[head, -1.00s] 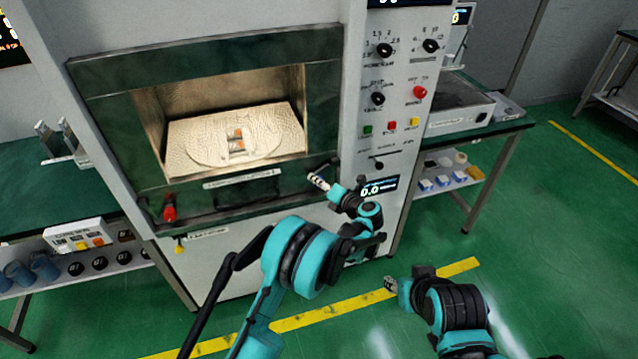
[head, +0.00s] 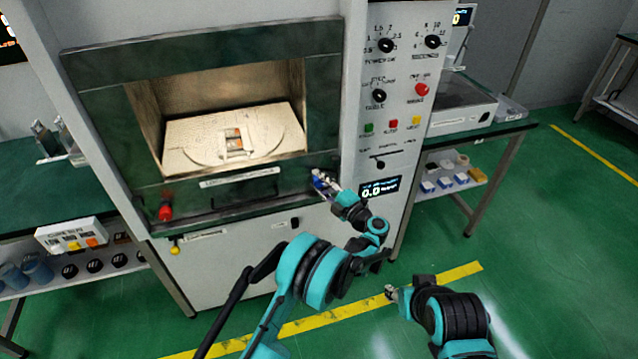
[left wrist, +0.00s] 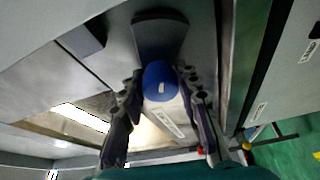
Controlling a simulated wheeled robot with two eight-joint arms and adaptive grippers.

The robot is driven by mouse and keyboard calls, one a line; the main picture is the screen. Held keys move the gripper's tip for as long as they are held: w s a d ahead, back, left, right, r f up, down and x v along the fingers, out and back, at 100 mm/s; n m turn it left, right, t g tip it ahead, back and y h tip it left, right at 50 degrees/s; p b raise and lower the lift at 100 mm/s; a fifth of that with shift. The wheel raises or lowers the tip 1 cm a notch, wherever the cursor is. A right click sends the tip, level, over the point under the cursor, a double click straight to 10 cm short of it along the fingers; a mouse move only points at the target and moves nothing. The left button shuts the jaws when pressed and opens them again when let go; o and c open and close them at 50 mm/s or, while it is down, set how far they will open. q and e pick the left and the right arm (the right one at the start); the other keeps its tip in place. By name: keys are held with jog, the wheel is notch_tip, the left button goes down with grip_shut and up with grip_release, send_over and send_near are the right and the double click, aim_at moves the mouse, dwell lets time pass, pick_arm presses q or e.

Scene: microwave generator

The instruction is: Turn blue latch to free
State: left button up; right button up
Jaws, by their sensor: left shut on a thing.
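The blue latch (head: 318,182) is at the lower right corner of the microwave's dark front frame. My left gripper (head: 324,184) is at it and covers part of it. In the left wrist view the rounded blue end of the latch (left wrist: 160,82) sits between the two dark fingers of my left gripper (left wrist: 162,100), which are shut on it. A pale labelled part lies just below the blue end. My right gripper (head: 391,293) is low over the floor, away from the machine. It is too small to tell if it is open.
A red latch (head: 166,211) is at the frame's lower left, with a yellow knob (head: 174,246) below it. The chamber is open, with a pale plate (head: 195,150) inside. A control panel (head: 385,110) stands right of the frame. The green floor (head: 540,270) at right is clear.

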pick_arm(q)
jog(key=m+t, duration=0.1)
jog(key=m, duration=0.3)
jog(key=m+t, duration=0.2)
jog(key=m, duration=0.2)
dwell(0.4)
jog(key=o, duration=1.2)
jog(key=shift+w, duration=0.1)
jog(key=shift+c, duration=0.2)
jog(key=v, duration=1.2)
